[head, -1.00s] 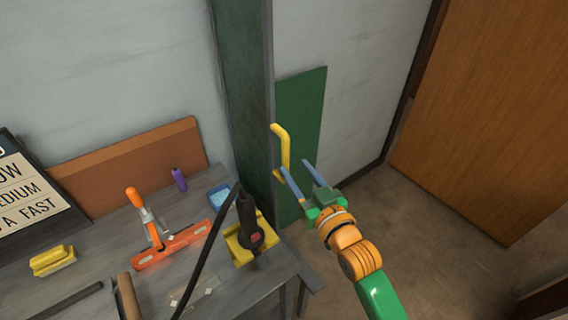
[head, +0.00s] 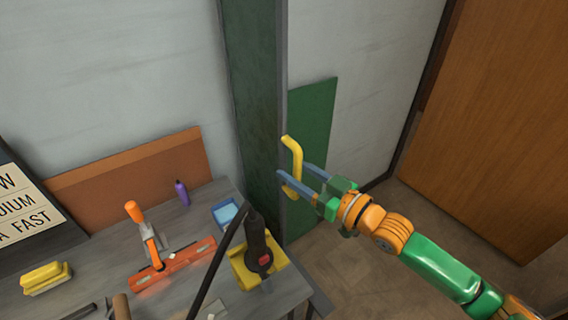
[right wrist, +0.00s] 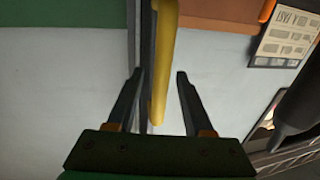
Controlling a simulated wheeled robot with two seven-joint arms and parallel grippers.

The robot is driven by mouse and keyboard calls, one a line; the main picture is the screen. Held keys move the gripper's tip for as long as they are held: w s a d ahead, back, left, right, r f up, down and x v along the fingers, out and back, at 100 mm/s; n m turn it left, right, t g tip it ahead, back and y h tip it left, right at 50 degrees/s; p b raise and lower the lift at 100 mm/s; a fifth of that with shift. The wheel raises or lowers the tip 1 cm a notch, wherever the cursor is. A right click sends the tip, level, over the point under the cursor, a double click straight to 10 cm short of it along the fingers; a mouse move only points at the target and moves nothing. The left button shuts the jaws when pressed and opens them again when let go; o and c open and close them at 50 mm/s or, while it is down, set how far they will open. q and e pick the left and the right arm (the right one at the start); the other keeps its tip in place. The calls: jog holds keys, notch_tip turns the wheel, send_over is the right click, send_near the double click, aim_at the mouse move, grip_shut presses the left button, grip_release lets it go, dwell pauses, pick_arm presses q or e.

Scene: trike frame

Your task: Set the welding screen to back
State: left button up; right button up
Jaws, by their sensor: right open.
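The welding screen (head: 252,90) shows in the head view as a tall dark green panel with a grey edge post, standing at the right end of the bench. Its yellow handle (head: 293,152) sticks out on the right side of the post. My right gripper (head: 294,172) is open at the handle's lower part. In the right wrist view the handle (right wrist: 162,50) runs between the open fingers (right wrist: 159,73), and neither finger is clearly closed on it. My left gripper is not in view.
The grey bench (head: 105,265) holds an orange clamp tool (head: 175,262), a black tool on a yellow stand (head: 258,255), a blue tray (head: 226,213) and a yellow brush (head: 46,277). A brown door (head: 500,130) stands at right. Floor (head: 360,260) between is clear.

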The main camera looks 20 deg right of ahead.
jog(key=shift+x, duration=1.4)
jog(key=shift+d+f, duration=0.1)
jog(key=shift+d, duration=0.05)
grip_shut()
jog(key=shift+s, duration=0.1)
